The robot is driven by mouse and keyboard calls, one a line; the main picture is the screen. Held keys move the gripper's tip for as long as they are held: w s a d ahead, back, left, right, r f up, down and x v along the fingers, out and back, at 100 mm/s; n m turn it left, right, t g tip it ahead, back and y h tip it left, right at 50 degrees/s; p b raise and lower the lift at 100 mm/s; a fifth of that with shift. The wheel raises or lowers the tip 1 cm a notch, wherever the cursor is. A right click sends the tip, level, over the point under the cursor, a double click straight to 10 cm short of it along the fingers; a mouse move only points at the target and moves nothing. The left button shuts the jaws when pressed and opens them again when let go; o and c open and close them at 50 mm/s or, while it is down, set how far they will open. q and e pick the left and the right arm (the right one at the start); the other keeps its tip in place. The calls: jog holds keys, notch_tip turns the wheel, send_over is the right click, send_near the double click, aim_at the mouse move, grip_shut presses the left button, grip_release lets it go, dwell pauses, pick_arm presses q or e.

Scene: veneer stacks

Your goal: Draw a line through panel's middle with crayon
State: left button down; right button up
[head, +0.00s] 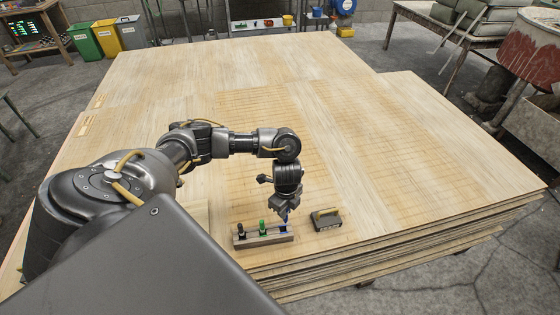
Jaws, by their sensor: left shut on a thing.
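The panel (400,150) is the pale wood veneer sheet on top of a broad stack. A small wooden holder (262,240) stands on it near the front edge. A dark crayon (241,230) and a green crayon (262,227) stand upright in the holder. My left gripper (284,214) points down over the holder's right end. It is shut on a blue crayon (286,217), which is mostly hidden by the fingers. Whether the crayon's lower end is still in the holder I cannot tell. My right gripper is out of view.
The veneer beyond and to the right is clear. Bins (105,38) stand at the back left, and a table with sacks (450,35) at the back right.

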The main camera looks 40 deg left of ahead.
pick_arm(q)
jog(key=s+d+r+n+b, duration=0.1)
jog(key=d+r+n, duration=0.2)
jog(key=d+n, duration=0.2)
jog(key=s+d+r+n+b, duration=0.1)
jog(key=s+d+r+n, duration=0.1)
jog(key=d+r+n, duration=0.2)
jog(key=d+n, duration=0.2)
jog(key=n, duration=0.1)
jog(key=shift+s, duration=0.3)
